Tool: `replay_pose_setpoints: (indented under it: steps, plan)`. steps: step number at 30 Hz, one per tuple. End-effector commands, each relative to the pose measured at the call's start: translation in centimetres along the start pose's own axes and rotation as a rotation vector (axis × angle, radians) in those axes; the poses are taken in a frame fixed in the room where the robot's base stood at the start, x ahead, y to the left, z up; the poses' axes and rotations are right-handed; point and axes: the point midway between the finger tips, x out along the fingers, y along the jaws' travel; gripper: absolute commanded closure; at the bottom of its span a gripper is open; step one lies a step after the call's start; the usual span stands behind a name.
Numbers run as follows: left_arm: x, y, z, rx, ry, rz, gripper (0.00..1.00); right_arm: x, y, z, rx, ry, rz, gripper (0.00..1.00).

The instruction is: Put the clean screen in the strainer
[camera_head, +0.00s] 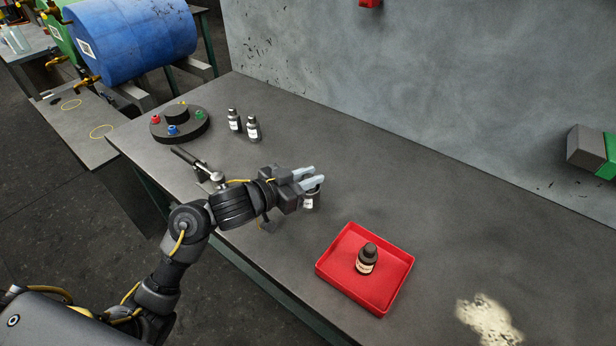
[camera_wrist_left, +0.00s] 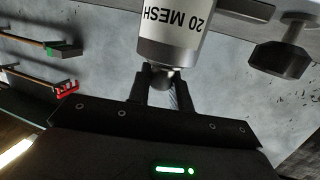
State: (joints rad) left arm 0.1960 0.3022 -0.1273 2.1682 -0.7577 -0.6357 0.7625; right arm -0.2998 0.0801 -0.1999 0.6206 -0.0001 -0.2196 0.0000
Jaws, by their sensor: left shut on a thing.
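My left gripper (camera_head: 312,182) is shut on a labelled canister (camera_head: 311,200), above the middle of the grey bench. In the left wrist view the canister (camera_wrist_left: 180,45) has a white label reading "20 MESH", upside down, and its small knob end sits between the fingertips (camera_wrist_left: 161,82). A similar dark canister (camera_head: 367,256) with a pale label stands upright in the red tray (camera_head: 333,277). A metal fitting with a dark handle (camera_head: 190,158) is near the bench's front edge, behind my left forearm; I cannot tell if it is the strainer. My right gripper is not in view.
A pale stain (camera_head: 489,322) lies right of the tray. A wall backs the bench.

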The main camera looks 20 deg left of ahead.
Motion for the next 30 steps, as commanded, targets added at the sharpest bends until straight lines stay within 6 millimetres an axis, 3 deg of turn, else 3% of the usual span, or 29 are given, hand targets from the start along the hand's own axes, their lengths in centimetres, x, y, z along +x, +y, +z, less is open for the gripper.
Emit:
replay_pose_setpoints:
  steps: [4,5,9,20,30]
  plan:
    - [0.1,0.0,0.4,0.000,-0.001,0.001,1.00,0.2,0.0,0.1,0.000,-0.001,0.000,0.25]
    - [0.1,0.0,0.3,0.001,-0.001,0.000,0.75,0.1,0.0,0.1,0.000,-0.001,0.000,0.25]
    - [0.1,0.0,0.3,0.001,0.000,0.001,0.57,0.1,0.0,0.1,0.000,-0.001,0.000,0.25]
    - [-0.2,0.0,-0.1,0.001,0.000,0.000,0.57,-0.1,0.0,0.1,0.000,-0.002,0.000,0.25]
    - [-6.6,0.0,0.1,0.006,-0.005,0.001,0.57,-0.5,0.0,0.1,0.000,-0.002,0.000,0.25]
